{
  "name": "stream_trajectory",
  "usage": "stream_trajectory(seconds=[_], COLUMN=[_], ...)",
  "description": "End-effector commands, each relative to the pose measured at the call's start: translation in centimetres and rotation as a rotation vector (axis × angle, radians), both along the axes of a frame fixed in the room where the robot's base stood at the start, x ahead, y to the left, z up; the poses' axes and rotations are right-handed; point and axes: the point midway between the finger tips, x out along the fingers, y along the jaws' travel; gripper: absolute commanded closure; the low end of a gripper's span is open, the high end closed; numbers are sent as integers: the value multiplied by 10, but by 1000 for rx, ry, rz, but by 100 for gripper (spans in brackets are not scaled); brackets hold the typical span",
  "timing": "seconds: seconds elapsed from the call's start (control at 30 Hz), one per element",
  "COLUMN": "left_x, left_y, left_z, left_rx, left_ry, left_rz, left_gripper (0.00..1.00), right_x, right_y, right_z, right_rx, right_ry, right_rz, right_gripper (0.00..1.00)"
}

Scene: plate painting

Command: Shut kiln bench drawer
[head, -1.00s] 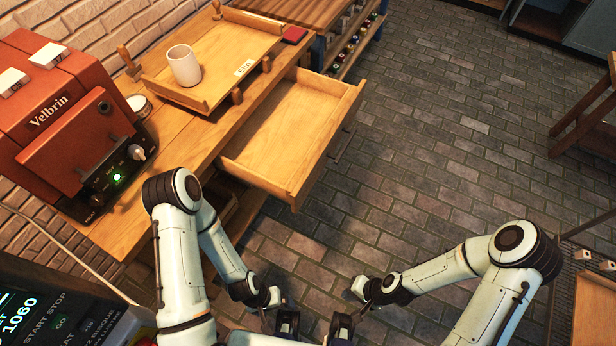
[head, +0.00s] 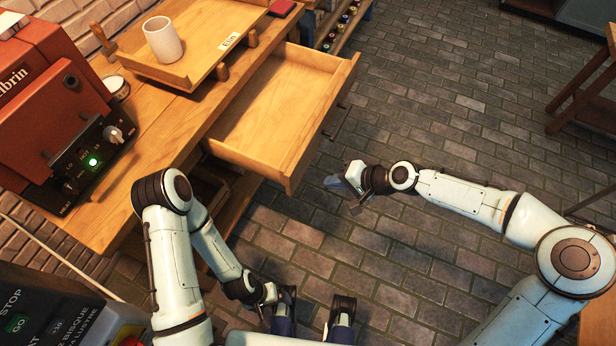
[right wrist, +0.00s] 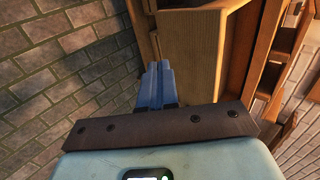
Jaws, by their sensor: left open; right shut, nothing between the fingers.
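The kiln bench drawer (head: 275,118) is pulled well out of the wooden bench and looks empty. Its front panel (head: 322,125) faces right, with a dark bar handle (head: 338,122) on it. My right gripper (head: 333,183) is shut and empty, just off the near corner of the drawer front, apparently apart from it. In the right wrist view its blue fingers (right wrist: 161,84) are together, with wooden panelling (right wrist: 191,50) beyond. My left gripper (head: 264,304) hangs low in front of the bench, away from the drawer; its fingers are small and partly hidden.
The bench top (head: 150,125) carries a tray (head: 190,75) with a white cup (head: 163,40) and name card. A red kiln (head: 45,100) stands at left. Brick floor (head: 440,120) right of the drawer is clear. A wooden stand (head: 585,100) is at far right.

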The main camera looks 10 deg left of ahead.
Motion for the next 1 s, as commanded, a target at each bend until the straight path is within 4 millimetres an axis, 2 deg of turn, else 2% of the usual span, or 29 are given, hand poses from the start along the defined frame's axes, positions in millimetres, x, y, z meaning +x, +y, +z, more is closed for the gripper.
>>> stream_trajectory(seconds=[0.1, 0.23, 0.43, 0.6, 1.0], left_x=[2, 3, 3, 3, 3], left_y=[0, 0, 0, 0, 0], left_z=[-5, -8, -7, -7, -8], left_rx=[2, 2, 2, 2, 2], left_ry=[-7, -13, -14, -14, -14], left_rz=[1, 3, 2, 2, 2], left_gripper=[12, 12, 12, 12, 12], right_x=[5, 11, 20, 23, 24], right_y=[22, 39, 64, 71, 73], right_z=[-20, -37, -33, -33, -33], right_rx=[2, 2, 1, 1, 1], right_ry=[1, 0, -2, -1, 0], right_rz=[5, 4, 1, -1, -1], right_gripper=[100, 100, 100, 100, 100])
